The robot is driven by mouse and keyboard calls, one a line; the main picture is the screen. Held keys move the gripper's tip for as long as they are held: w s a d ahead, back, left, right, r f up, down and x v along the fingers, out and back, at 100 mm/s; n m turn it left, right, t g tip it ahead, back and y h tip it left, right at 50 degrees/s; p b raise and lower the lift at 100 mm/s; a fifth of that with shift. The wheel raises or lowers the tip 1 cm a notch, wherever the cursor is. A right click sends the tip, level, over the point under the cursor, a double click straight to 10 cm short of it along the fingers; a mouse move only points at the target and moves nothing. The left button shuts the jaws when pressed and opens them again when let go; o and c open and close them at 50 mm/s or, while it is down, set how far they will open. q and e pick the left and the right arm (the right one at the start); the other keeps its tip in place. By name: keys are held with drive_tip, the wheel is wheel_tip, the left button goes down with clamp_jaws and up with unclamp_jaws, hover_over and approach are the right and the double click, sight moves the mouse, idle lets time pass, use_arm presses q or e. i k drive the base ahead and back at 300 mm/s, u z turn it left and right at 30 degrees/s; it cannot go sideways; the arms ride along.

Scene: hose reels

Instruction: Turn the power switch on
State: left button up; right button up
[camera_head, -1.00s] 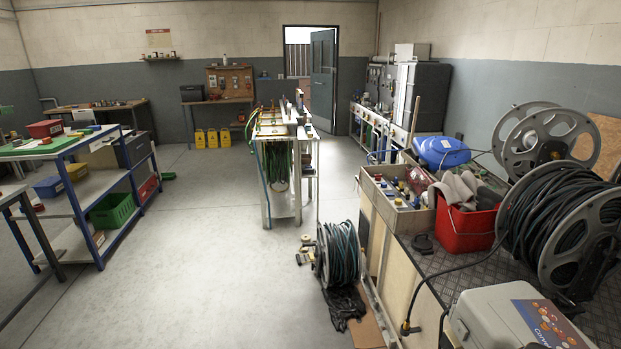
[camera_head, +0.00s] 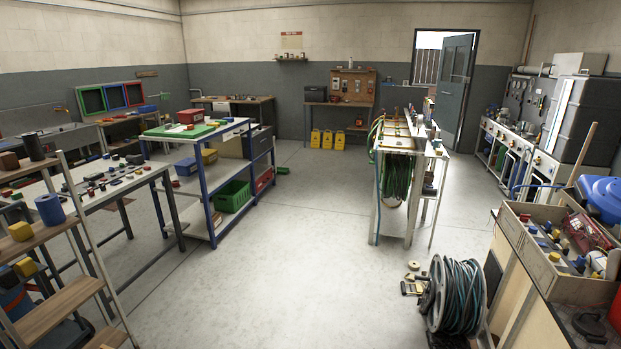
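I cannot make out a power switch in this view. A grey box labelled as a converter showed at the lower right earlier and is outside the view now. Hose and cable equipment is in sight: a reel with dark green hose (camera_head: 458,295) stands on the floor at the lower right, and green hoses (camera_head: 397,178) hang on the white rack (camera_head: 425,150) behind it. Neither of my grippers is in view.
A blue-framed shelf table (camera_head: 207,187) and a grey worktable (camera_head: 150,175) stand at left, with a wooden stepped shelf (camera_head: 50,284) nearer. A bench with a parts box (camera_head: 545,270) is at right. The floor (camera_head: 300,250) between is clear, leading towards an open door (camera_head: 454,85).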

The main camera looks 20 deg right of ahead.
sight(525, 219)
drive_tip(key=z, duration=0.2)
drive_tip(key=i, duration=2.4)
drive_tip(key=z, duration=0.95)
drive_tip(key=i, duration=1.15)
drive_tip(key=z, duration=1.85)
drive_tip(key=i, duration=0.8)
drive_tip(key=z, duration=0.75)
